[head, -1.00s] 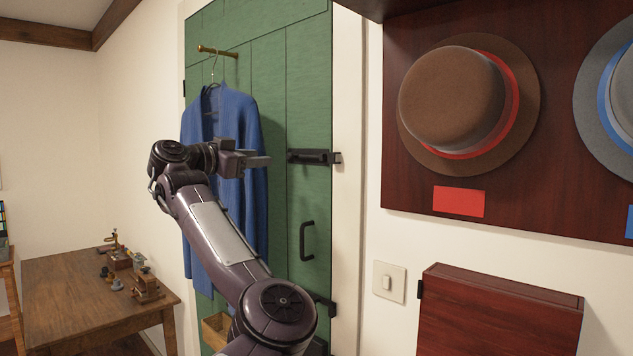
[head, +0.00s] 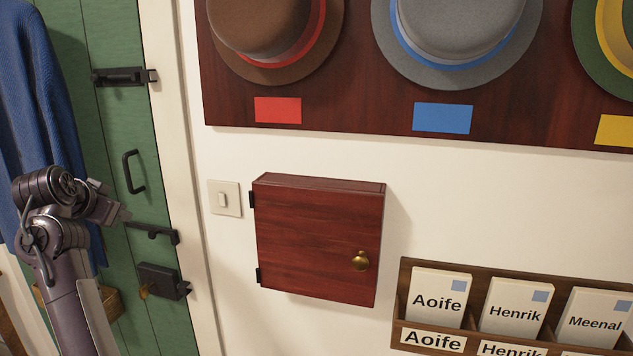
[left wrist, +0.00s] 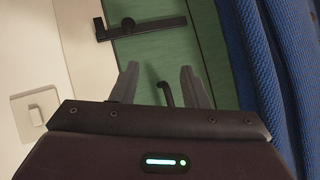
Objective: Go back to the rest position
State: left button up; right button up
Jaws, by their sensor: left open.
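My left gripper (head: 114,210) is at the left of the head view, on my purple arm, in front of the green door (head: 118,110). Its fingers stand apart with nothing between them; the left wrist view shows the same open gripper (left wrist: 160,88). Beyond the fingers there is the green door with its black pull handle (left wrist: 165,93). My right gripper is in neither view.
A blue cardigan (head: 35,100) hangs close beside my left arm. The door carries a black upper bolt (head: 120,76), a lower latch (head: 152,233) and a lock (head: 160,280). A closed red-brown cabinet (head: 315,240), hats and a letter rack (head: 402,300) are on the wall to the right.

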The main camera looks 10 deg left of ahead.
pick_arm(q)
jog(key=s+d+f+m+g, duration=0.15)
jog(key=s+d+f, duration=0.35)
jog(key=d+f, duration=0.55)
jog(key=s+d+f+g, duration=0.35)
jog(key=d+f, duration=0.45)
jog(key=f, duration=0.5)
jog(key=s+d+f+g+h, duration=0.1)
jog(key=s+d+f+h, duration=0.1)
jog(key=s+d+f, duration=0.5)
jog(key=s+d+f+g+h, duration=0.1)
jog(key=s+d+f+h, duration=0.15)
jog(key=s+d, duration=0.75)
notch_tip(320, 180, down, 29)
jog(key=s+a+g, duration=0.1)
jog(key=s+a, duration=0.1)
jog(key=s, duration=0.1)
jog(key=s+a+f, duration=0.1)
jog(key=s+f, duration=0.8)
jog(key=s, duration=0.1)
jog(key=s+a+f+g+y, duration=0.1)
jog(key=s+a+f, duration=0.1)
jog(key=s+f, duration=0.8)
jog(key=shift+s+a+f+g, duration=0.15)
jog(key=shift+a+f+g, duration=0.15)
